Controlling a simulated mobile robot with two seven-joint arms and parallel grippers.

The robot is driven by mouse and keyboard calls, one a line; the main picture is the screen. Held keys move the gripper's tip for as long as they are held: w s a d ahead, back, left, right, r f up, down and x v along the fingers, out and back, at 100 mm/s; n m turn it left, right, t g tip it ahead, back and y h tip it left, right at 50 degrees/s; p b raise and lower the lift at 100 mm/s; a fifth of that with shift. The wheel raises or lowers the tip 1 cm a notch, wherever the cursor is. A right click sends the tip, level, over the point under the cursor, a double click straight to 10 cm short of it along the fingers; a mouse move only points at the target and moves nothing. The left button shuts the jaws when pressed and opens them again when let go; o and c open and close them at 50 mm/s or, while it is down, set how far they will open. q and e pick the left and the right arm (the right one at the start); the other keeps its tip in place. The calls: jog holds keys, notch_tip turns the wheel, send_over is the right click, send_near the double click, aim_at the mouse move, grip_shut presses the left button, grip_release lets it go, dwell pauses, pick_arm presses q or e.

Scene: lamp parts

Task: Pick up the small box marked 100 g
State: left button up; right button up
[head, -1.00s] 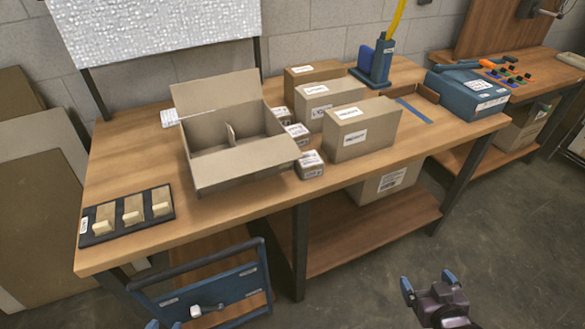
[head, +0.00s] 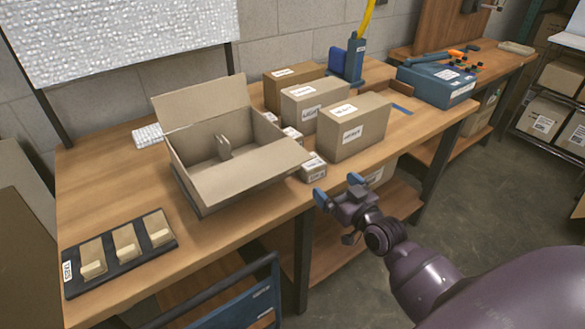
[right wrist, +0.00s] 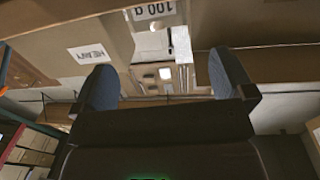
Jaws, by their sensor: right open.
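Small cardboard boxes stand in the gap between the open carton and the larger boxes. The front one (head: 314,168) is at the table's front edge; its label is too small to read in the head view. In the right wrist view a box marked 100 g (right wrist: 152,26) shows at the top edge, its print upside down and the box partly cut off. My right gripper (head: 338,188) is open and empty, in front of the table edge, a little right of and below the front small box. Its two blue fingertips also show in the right wrist view (right wrist: 165,82). My left gripper is out of view.
The open carton (head: 258,165) stands left of the small boxes. A large labelled box (head: 365,138) stands close on their right, with others behind. A black tray (head: 72,290) with wooden blocks lies at the left. A blue cart frame (head: 245,305) stands below the front edge.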

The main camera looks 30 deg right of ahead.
aim_at(317, 170)
jog(key=w, duration=0.5)
jog(key=shift+d+f, duration=0.1)
jog(key=shift+d, duration=0.1)
jog(key=shift+w+f+b, duration=0.15)
jog(key=shift+w+b, duration=0.15)
jog(key=shift+w, duration=1.05)
jog(key=shift+w+f+b, duration=0.1)
jog(key=shift+w+b, duration=0.15)
jog(key=shift+w, duration=1.05)
jog(key=shift+c, duration=0.5)
jog(key=c, duration=0.9)
